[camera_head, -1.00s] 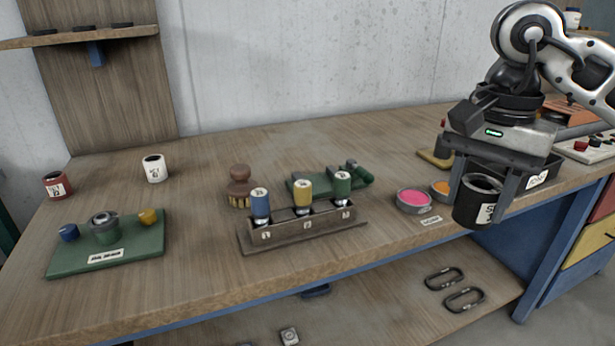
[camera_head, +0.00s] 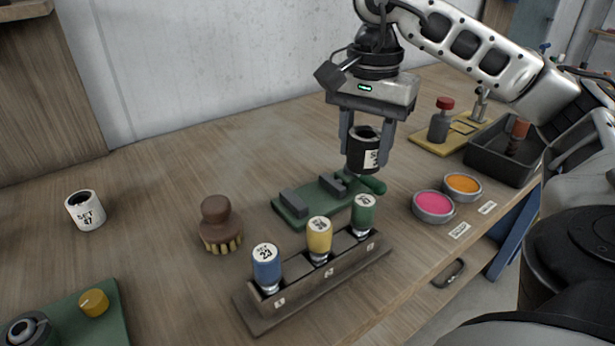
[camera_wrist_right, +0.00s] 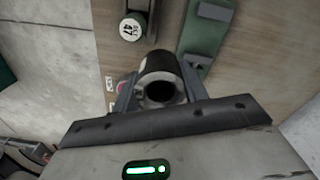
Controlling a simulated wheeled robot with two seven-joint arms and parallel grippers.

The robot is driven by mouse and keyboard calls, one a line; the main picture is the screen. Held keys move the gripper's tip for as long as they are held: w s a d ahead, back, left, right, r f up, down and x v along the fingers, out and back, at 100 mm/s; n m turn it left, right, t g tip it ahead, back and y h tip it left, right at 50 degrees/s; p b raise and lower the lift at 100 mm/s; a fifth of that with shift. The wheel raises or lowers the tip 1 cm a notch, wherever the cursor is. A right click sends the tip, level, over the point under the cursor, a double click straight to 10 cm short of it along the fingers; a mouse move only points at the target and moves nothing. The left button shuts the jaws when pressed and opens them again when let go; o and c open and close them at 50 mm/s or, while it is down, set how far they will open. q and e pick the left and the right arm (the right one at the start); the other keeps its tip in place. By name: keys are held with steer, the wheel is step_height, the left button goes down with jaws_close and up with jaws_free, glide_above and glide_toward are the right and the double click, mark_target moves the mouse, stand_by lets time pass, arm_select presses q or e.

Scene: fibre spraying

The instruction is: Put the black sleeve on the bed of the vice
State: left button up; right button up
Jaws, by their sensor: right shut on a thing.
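The black sleeve (camera_head: 362,155) has a white label and a hollow top. My right gripper (camera_head: 369,140) is shut on it and holds it upright in the air, above the right end of the green vice. The sleeve also shows between the fingers in the right wrist view (camera_wrist_right: 161,80). The green vice (camera_head: 318,208) lies on the bench behind the bottle rack, with two grey jaws and a green handle at its right end. Its bed also shows in the right wrist view (camera_wrist_right: 203,45), to the right of the sleeve. My left gripper is not in view.
A rack (camera_head: 320,283) with blue, yellow and green-topped bottles stands in front of the vice. A brush (camera_head: 217,222) and a white sleeve (camera_head: 85,211) are to the left. Pink (camera_head: 433,205) and orange (camera_head: 463,186) tins and a black tray (camera_head: 493,160) are to the right.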

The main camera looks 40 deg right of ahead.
steer(key=w+f, duration=0.2)
steer(key=w+a+f, duration=0.1)
steer(key=w+f, duration=0.1)
steer(key=w, duration=0.1)
steer(key=w+f, duration=0.3)
steer(key=shift+w+a+p, duration=0.15)
steer(key=shift+a+p, duration=0.25)
steer(key=shift+w+f, duration=0.15)
steer(key=shift+f, duration=0.9)
steer(key=shift+w+f, duration=0.15)
steer(key=shift+f, duration=0.9)
steer(key=o, duration=1.2)
step_height(320, 180, up, 12)
steer(key=shift+a+r+p, duration=0.1)
steer(key=shift+r+p, duration=0.15)
steer(key=shift+p, duration=0.15)
steer(key=shift+s+f, duration=0.1)
